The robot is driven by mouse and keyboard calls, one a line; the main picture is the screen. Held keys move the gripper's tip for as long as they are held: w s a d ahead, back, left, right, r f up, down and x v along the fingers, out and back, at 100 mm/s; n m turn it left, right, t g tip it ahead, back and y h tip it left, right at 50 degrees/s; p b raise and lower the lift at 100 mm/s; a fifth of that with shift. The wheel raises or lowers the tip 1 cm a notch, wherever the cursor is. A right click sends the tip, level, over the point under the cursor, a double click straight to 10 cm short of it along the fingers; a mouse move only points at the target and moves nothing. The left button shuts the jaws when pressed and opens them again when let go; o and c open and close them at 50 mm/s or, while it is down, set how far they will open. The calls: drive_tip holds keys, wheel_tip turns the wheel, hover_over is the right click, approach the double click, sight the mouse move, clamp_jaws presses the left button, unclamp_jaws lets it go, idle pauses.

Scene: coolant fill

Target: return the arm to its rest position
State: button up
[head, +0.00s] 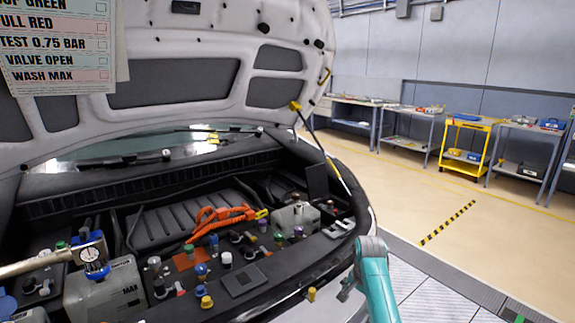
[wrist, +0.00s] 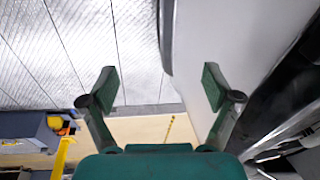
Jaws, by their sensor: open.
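My gripper (wrist: 160,85) shows in the wrist view with its two green fingers spread wide apart. Nothing is between the fingers. Past them I see a white car-body surface on the right and a pale grooved surface on the left. In the head view, a teal part of my arm (head: 375,278) stands at the lower right, just outside the front right edge of the car. My fingers cannot be made out in the head view.
The car's engine bay (head: 243,281) lies open, with several coloured caps and an orange cable (head: 222,214). The raised hood (head: 172,83) hangs above it. A yellow cart (head: 466,146) and benches line the far wall. Floor to the right is clear.

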drive_tip(key=s+a+f+n+t, duration=0.1)
drive_tip(key=s+f+t, duration=0.1)
drive_tip(key=s+f, duration=0.65)
drive_tip(key=s+f+n+t, duration=0.1)
drive_tip(key=s+f, duration=0.4)
drive_tip(key=f, duration=0.6)
drive_tip(key=s+a+f+n+t, duration=0.1)
drive_tip(key=s+f+t, duration=0.1)
drive_tip(key=s, duration=0.8)
drive_tip(key=s+f+n+t, duration=0.1)
drive_tip(key=s+f, duration=0.2)
drive_tip(key=s, duration=0.6)
drive_tip(key=s+r+n+t, duration=0.15)
drive_tip(key=s+r, duration=0.25)
drive_tip(key=s, duration=0.6)
drive_tip(key=s+r+n+t, duration=0.1)
drive_tip(key=s+r+t, duration=0.1)
drive_tip(key=s+r, duration=0.5)
drive_tip(key=s+a+r+n+t, duration=0.1)
drive_tip(key=s+r+n+t, duration=0.1)
drive_tip(key=s+r, duration=1.4)
wheel_tip(320, 180, up, 3)
drive_tip(key=shift+f+n+t, duration=0.1)
drive_tip(key=shift+n+t, duration=0.25)
drive_tip(key=shift+t, duration=0.2)
